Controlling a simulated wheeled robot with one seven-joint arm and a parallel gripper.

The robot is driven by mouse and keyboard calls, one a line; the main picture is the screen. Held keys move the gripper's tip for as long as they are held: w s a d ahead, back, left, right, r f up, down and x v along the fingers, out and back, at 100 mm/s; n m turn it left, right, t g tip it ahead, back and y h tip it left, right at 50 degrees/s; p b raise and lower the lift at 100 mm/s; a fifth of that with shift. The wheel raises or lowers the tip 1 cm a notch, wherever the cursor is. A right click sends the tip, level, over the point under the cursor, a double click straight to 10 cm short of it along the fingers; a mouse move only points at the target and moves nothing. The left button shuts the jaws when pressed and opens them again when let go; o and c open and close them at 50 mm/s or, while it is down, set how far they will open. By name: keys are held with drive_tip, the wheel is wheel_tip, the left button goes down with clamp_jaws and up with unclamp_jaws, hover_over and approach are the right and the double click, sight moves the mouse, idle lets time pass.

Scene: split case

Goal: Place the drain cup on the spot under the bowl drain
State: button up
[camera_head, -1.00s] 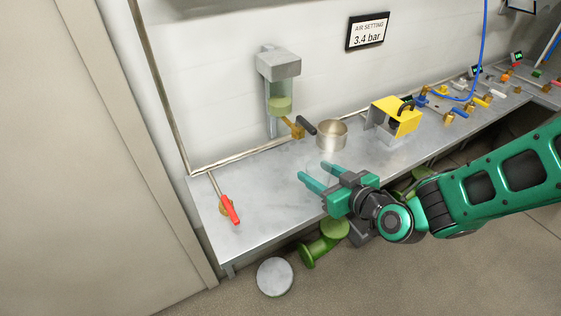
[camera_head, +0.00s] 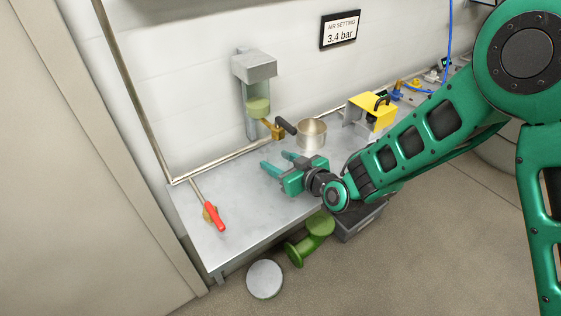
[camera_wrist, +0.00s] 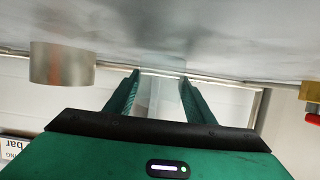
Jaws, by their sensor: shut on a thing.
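My gripper (camera_head: 276,162) is low over the bench, pointing at the wall, below the bowl drain. In the wrist view its fingers (camera_wrist: 160,88) stand apart, shut on a pale see-through thing (camera_wrist: 162,98), which I take for the drain cup; in the head view it hardly shows. The clear bowl (camera_head: 258,105) with yellow-green liquid hangs under a grey block on the wall. Its brass drain (camera_head: 273,129) with a black handle is at the bowl's foot. I cannot make out a marked spot on the bench.
A metal pot (camera_head: 312,135) stands right of the drain; it also shows in the wrist view (camera_wrist: 62,65). A yellow box (camera_head: 371,112) is farther right. The bench (camera_head: 230,235) is bare between valve and gripper.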

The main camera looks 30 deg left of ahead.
drive_tip(key=o, duration=1.1)
drive_tip(key=v, duration=1.2)
drive_tip(key=shift+s, duration=0.1)
drive_tip(key=shift+d, duration=0.1)
